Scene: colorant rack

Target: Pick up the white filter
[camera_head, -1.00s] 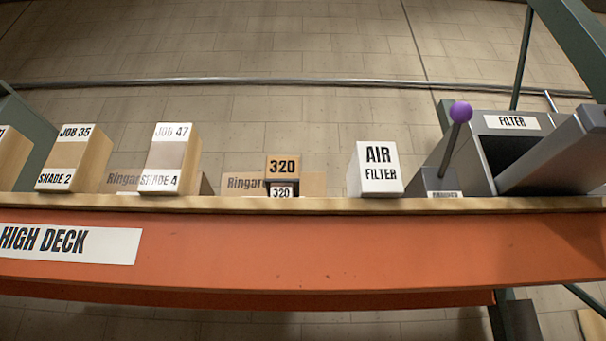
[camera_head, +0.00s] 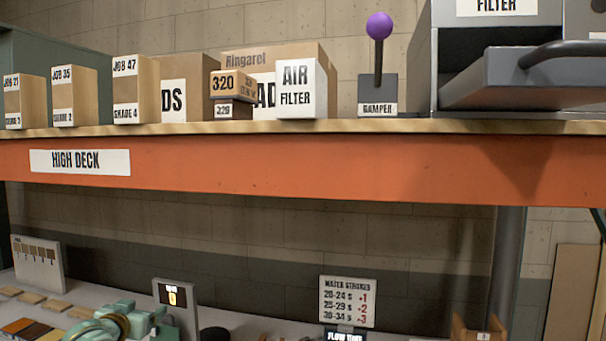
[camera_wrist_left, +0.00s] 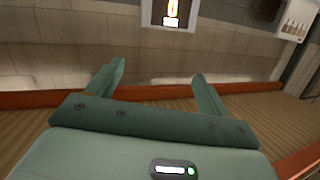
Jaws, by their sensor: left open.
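The white filter is a white box (camera_head: 302,88) lettered AIR FILTER, upright on the high deck in the head view, right of the small 320 boxes. My left gripper (camera_head: 138,316) shows at the lower left of the head view, below the deck and well apart from the filter. In the left wrist view its two green fingers (camera_wrist_left: 156,88) are spread with nothing between them. The filter is not seen in that view. My right gripper is in neither view.
The deck's orange beam (camera_head: 300,168) crosses between the gripper and the filter. The purple-knobbed damper lever (camera_head: 379,70) stands right of the filter, then the grey filter housing (camera_head: 500,72). A counter display (camera_head: 172,297) stands by the gripper.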

